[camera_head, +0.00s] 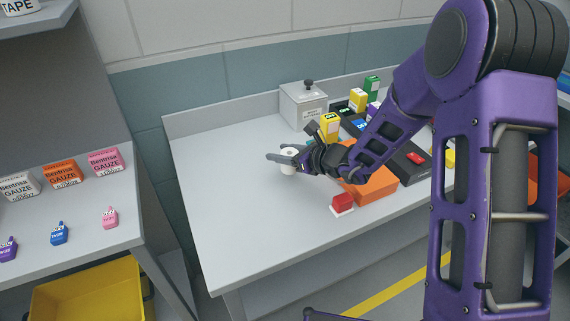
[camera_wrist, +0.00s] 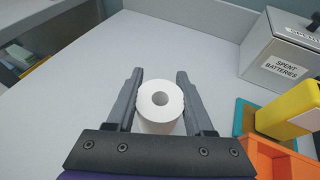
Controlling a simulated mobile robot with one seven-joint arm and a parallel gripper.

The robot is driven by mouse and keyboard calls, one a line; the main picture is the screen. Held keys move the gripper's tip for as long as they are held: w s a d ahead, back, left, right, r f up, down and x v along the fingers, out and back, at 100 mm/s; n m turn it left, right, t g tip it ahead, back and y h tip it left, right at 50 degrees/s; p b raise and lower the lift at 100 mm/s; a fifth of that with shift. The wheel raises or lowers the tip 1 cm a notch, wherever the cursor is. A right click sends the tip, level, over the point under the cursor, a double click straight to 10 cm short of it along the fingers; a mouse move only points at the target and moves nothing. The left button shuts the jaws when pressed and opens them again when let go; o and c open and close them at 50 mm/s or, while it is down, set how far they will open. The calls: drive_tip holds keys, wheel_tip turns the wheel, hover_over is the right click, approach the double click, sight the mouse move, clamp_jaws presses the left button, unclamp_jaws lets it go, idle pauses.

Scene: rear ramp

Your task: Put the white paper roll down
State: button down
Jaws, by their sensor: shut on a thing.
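The white paper roll (camera_wrist: 160,104) stands upright between the two fingers of my gripper (camera_wrist: 159,95) in the wrist view. My gripper is shut on it, with a finger along each side. In the head view the roll (camera_head: 288,160) shows at the fingertips of my gripper (camera_head: 284,159), over the grey table (camera_head: 225,190). The roll's lower part is partly hidden, and I cannot tell whether its base touches the table.
A "spent batteries" box (camera_wrist: 286,60) stands at the back right. A yellow box (camera_wrist: 292,110) and an orange bin (camera_wrist: 268,157) are close on the right. A red-and-white block (camera_head: 342,203) lies near the front edge. The table's left part is clear.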

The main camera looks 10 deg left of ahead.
drive_tip(key=shift+f, duration=2)
drive_tip(key=shift+f+b, duration=0.15)
drive_tip(key=shift+b, duration=0.25)
drive_tip(key=shift+c, duration=1.4)
unclamp_jaws()
drive_tip(key=shift+r+p, duration=0.25)
drive_tip(key=shift+p, duration=0.05)
drive_tip(key=v, duration=1.2)
drive_tip(key=shift+f, duration=0.1)
